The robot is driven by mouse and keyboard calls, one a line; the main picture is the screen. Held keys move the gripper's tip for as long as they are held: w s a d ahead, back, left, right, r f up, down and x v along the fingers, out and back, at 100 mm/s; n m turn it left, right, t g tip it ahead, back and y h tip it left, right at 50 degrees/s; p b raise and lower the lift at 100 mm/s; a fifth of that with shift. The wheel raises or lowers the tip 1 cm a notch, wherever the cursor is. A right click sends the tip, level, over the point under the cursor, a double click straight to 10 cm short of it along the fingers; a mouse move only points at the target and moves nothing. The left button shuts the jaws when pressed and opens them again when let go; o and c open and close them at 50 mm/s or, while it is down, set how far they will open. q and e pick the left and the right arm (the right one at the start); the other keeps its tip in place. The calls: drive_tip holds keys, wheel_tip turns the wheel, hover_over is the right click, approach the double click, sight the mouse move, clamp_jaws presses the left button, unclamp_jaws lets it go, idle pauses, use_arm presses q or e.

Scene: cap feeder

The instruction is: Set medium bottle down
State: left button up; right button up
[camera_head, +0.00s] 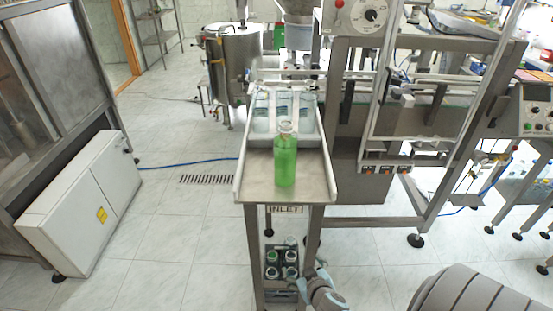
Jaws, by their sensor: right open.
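A green bottle (286,160) with a clear neck stands upright on the bare front part of the metal inlet tray (252,183). It is apart from any gripper. Behind it, several clear bottles (261,112) stand in the lanes of the tray. My right gripper (319,274) is low at the bottom centre, below the tray and beside the right side of a dark crate (281,295). It is small in the picture and looks empty. My left gripper is not in view.
The crate under the tray holds several bottles with dark or green contents (272,256). The tray has raised side rims and an INLET label (286,209). A white cabinet (80,205) stands at left, machine frames at right. Tiled floor at left is free.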

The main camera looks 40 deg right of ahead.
drive_tip(key=w+r+m+t+h, duration=0.1)
drive_tip(key=w+r+t, duration=0.3)
drive_tip(key=r, duration=0.8)
drive_tip(key=m+t+h, duration=0.2)
approach(288, 164)
drive_tip(key=p+x, duration=0.2)
drive_tip(key=x, duration=1.1)
drive_tip(key=shift+p, duration=0.4)
drive_tip(key=shift+w+d+f, duration=0.1)
drive_tip(key=shift+w, duration=0.1)
drive_tip(key=shift+c, duration=0.4)
drive_tip(key=c, duration=1.7)
